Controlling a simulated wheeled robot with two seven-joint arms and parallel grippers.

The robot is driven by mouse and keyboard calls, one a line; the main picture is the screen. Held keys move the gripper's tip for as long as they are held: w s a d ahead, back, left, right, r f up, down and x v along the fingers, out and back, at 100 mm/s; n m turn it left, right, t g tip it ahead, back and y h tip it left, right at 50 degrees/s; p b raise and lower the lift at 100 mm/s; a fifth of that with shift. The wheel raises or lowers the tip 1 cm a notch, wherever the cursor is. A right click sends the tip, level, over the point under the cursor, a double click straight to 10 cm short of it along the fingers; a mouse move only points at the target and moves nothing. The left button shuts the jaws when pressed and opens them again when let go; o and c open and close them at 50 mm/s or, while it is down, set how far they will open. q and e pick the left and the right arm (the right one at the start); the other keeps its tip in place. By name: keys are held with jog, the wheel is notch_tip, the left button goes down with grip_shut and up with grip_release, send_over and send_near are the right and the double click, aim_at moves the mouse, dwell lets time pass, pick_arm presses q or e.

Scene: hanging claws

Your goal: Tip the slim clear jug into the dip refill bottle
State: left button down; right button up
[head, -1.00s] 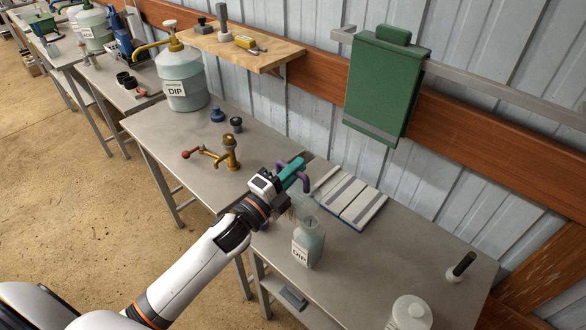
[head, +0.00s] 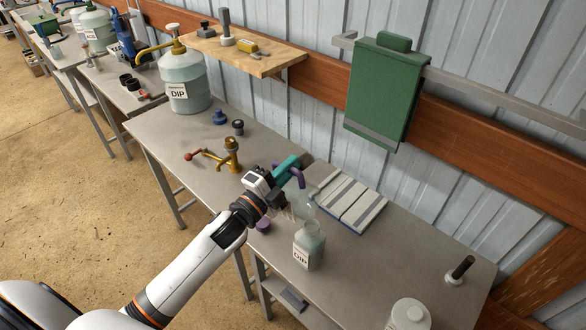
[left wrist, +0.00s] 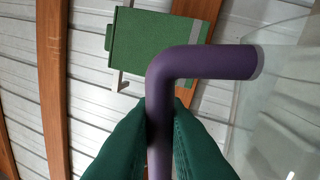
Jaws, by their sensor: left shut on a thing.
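The slim clear jug (head: 306,202) is held by its purple handle (head: 299,178), just behind and above the dip refill bottle's neck in the head view; its outline is faint. My left gripper (head: 290,168) with its green fingers is shut on that handle. The left wrist view shows the bent handle (left wrist: 205,62) between the fingers and the jug's clear wall (left wrist: 285,110) at the right. The dip refill bottle (head: 309,247), labelled DIP, stands upright on the bench. I cannot tell whether jug and bottle touch, or whether liquid is flowing. My right gripper is not in view.
A purple cap (head: 263,226) lies left of the bottle. A striped board or folded cloth (head: 350,202) lies behind it. A brass tap (head: 231,155), a large DIP container (head: 186,84) and a white-lidded jar (head: 409,316) stand around. A green bag (head: 384,92) hangs on the rail.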

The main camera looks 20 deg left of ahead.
aim_at(279, 162)
pick_arm(q)
jog(key=a+n, duration=0.1)
jog(key=a+r+n+p, duration=0.1)
jog(key=n, duration=0.1)
jog(key=shift+w+a+y+p, duration=0.1)
jog(key=shift+w+y+p, duration=0.2)
jog(key=shift+w+y, duration=0.1)
jog(key=shift+w+a+n, duration=0.1)
jog(key=shift+a+n, duration=0.2)
jog(key=shift+w+a+f+n+y+p, duration=0.15)
jog(key=shift+a+n+y+p, duration=0.4)
jog(key=shift+n, duration=0.55)
jog(key=n, duration=0.1)
jog(key=a+n, duration=0.1)
jog(key=n, duration=0.1)
jog(key=shift+w+a+f, duration=0.15)
jog(key=shift+w+f, duration=0.15)
jog(key=shift+f, duration=0.05)
jog(key=shift+f+n+g+y, duration=0.4)
jog(key=shift+f+n, duration=1.15)
jog(key=shift+n, duration=0.55)
jog(key=shift+f+n+g+y, duration=0.25)
jog(key=shift+f+n+g, duration=0.15)
jog(key=shift+f+n, duration=1.45)
jog(key=shift+r+n, duration=0.25)
jog(key=shift+r, duration=0.05)
